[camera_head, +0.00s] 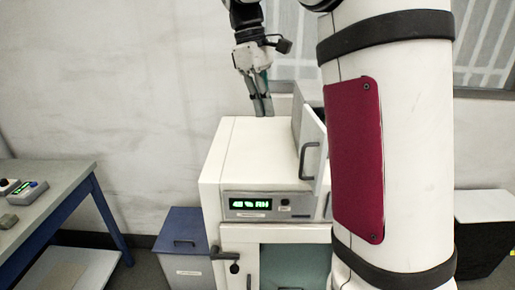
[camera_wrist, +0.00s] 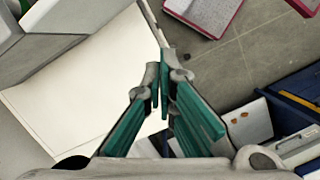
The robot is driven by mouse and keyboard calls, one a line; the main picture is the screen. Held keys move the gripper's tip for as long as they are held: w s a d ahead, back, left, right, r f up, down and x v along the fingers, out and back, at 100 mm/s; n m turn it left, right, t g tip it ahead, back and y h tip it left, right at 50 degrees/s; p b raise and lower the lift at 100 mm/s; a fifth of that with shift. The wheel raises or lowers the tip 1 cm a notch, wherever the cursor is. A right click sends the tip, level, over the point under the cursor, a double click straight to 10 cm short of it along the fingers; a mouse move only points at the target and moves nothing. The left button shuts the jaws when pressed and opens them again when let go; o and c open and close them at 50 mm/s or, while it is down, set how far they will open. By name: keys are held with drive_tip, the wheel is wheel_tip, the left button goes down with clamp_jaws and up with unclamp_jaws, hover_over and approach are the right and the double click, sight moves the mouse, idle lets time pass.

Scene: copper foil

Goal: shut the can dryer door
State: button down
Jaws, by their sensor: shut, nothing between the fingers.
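A white cabinet with a lit green display (camera_head: 250,204) stands in the centre of the head view; it appears to be the can dryer (camera_head: 250,150). A white door panel with a dark bar handle (camera_head: 309,160) stands angled out at its right side, partly hidden by my arm. My gripper (camera_head: 263,113) points down over the cabinet's back left edge in that view, apart from the door. In the wrist view my gripper (camera_wrist: 163,88) has its teal fingers together with nothing between them. A pale flat surface (camera_wrist: 95,75) lies below; the door handle cannot be made out there.
A lower front with a teal window (camera_head: 296,266) and a dark lever (camera_head: 224,253) is under the display. A blue bin (camera_head: 182,243) stands to the left, beside a blue-legged table (camera_head: 55,185). In the wrist view, a red-edged item (camera_wrist: 205,12) lies on the tiled floor.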

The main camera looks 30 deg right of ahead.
sight(304, 148)
drive_tip(key=s+d+f+p, duration=0.3)
drive_tip(key=s+f, duration=0.2)
drive_tip(key=f, duration=0.4)
drive_tip(key=shift+s+f+p, duration=0.3)
drive_tip(key=shift+s+f, duration=0.05)
drive_tip(key=shift+s, duration=0.05)
